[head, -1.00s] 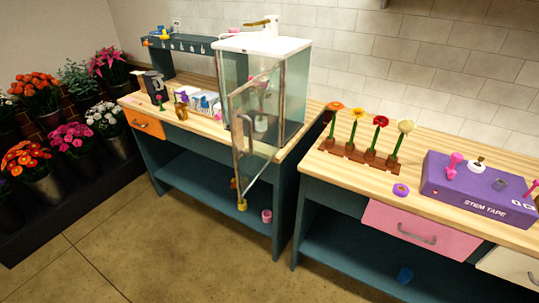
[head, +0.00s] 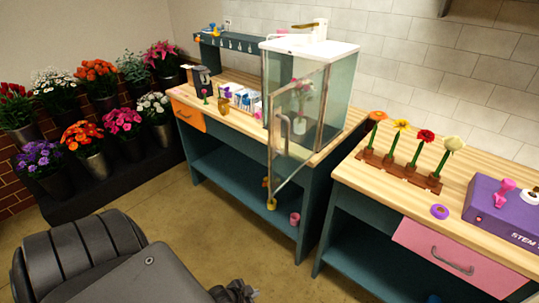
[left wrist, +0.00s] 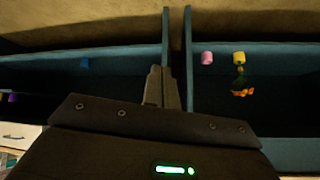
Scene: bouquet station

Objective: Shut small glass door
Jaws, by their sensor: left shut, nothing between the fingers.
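The small glass door (head: 296,143) stands open in the head view. It is swung out from the glass cabinet (head: 335,95) past the bench's front edge. Its grey frame carries a curved handle (head: 284,126). The cabinet has a white top and stands on the left wooden bench; a pink flower inside shows through the glass. My left gripper (head: 236,292) is at the bottom edge of the head view, below and in front of the door, apart from it. In the left wrist view its fingers (left wrist: 163,86) are shut and empty. My right gripper is out of view.
A yellow item (head: 272,204) and a pink cup (head: 295,219) are on the lower shelf under the door. The right bench holds a flower rack (head: 402,172) and a purple box (head: 497,212). Potted flowers fill the left. Open floor lies before the benches.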

